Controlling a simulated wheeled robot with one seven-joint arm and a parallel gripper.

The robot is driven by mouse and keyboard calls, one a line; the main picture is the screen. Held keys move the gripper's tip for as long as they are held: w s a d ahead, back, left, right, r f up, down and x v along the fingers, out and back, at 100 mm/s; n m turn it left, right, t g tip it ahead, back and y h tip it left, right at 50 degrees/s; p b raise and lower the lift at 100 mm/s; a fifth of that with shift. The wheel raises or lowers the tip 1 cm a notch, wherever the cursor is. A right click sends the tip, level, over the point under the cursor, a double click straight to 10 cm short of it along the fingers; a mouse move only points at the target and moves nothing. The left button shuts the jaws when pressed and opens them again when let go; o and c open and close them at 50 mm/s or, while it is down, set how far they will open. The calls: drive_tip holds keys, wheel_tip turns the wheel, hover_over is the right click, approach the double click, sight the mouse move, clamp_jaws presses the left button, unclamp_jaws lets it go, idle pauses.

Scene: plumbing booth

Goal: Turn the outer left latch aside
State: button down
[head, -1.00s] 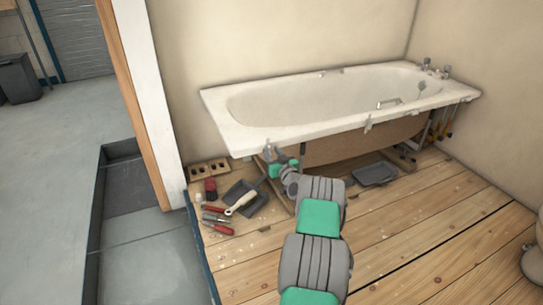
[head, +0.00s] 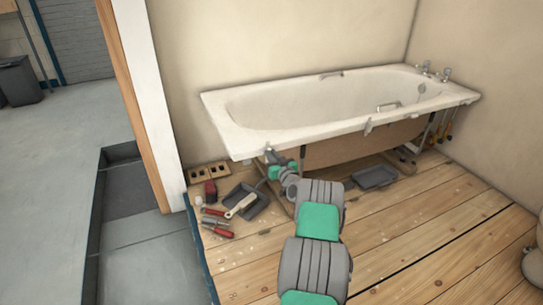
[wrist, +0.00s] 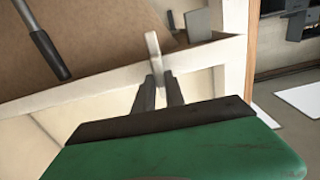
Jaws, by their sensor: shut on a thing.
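The outer left latch (wrist: 153,48) is a small pale strip at the lip of the tub frame in the wrist view. In the head view it is a tiny grey piece (head: 268,150) under the left front rim of the bathtub (head: 235,139). My gripper (wrist: 160,84) is shut on the lower end of the latch, which rises a little tilted between the fingertips. In the head view my gripper (head: 272,159) is small and partly hidden by my wrist. A second latch (head: 368,125) hangs from the middle of the front rim.
A brown panel (head: 345,150) stands under the tub, with a dark rod (wrist: 48,52) nearby in the wrist view. A dark tray (head: 374,177) lies below. A dustpan (head: 250,203), brush and red-handled tools lie on the floor at left. The front floorboards are clear.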

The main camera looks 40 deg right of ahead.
drive_tip(key=shift+m, duration=0.4)
drive_tip(key=shift+s+d+f+m+b, duration=0.15)
drive_tip(key=shift+m+b, duration=0.6)
drive_tip(key=shift+m, duration=2)
drive_tip(key=shift+w+d+f+m+b, duration=0.15)
drive_tip(key=shift+m+b, duration=0.65)
drive_tip(key=shift+m, duration=1.9)
drive_tip(key=shift+s+d+f+m+b, duration=0.2)
drive_tip(key=shift+m+b, duration=0.55)
drive_tip(key=shift+m, duration=2)
drive_tip(key=c, duration=1.4)
unclamp_jaws()
drive_tip(key=shift+d, duration=0.1)
